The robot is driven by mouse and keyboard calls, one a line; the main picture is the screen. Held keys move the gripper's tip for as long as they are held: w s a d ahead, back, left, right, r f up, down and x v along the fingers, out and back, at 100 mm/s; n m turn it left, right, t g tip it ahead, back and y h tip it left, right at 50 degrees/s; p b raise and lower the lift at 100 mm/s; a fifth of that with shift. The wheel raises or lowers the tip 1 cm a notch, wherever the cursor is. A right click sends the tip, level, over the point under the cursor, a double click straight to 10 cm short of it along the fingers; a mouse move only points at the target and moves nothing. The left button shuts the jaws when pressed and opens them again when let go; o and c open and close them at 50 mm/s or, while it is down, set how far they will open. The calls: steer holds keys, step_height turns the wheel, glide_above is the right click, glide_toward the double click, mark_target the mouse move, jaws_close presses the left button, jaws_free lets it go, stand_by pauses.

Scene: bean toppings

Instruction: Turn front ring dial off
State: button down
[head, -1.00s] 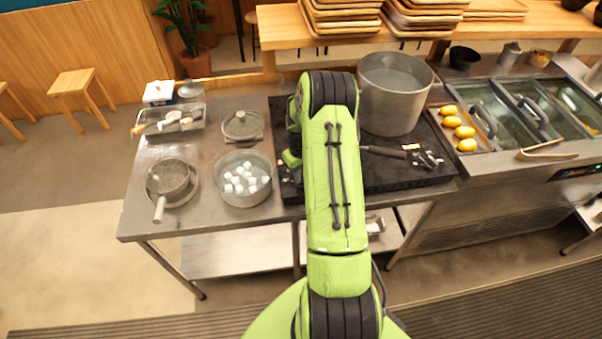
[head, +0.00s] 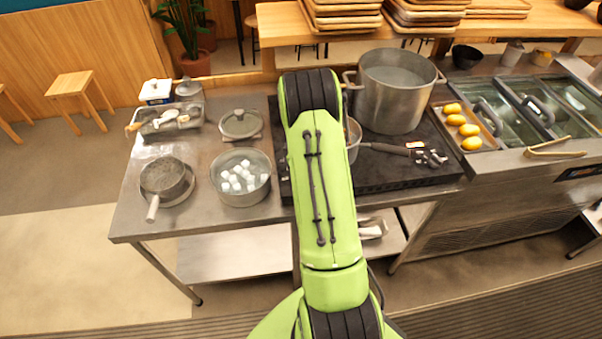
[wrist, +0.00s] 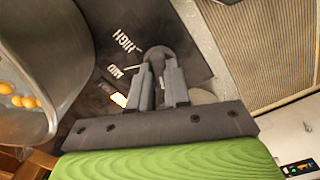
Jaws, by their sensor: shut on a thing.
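The dial (wrist: 157,52) is a dark round knob in the wrist view, on a black stove surface with white HIGH and MID lettering. My gripper (wrist: 160,80) reaches it from below in that view, with its two grey fingers shut on the knob. The fingers cover part of the knob, so I cannot read its setting. In the head view my green arm stands in front of the stove (head: 390,181), and I cannot clearly make out the gripper there.
A large steel pot (head: 390,100) stands at the back of the stove. A smaller pan with a dark handle (head: 385,148) is partly behind my arm. Yellow items lie in a tray to the right. A pot with white cubes (head: 243,195) stands left of my arm.

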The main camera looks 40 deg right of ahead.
steer(key=shift+n, duration=0.5)
steer(key=c, duration=1.1)
jaws_free()
step_height(320, 180, up, 16)
steer(key=shift+f+p, duration=0.1)
steer(key=shift+p, duration=0.2)
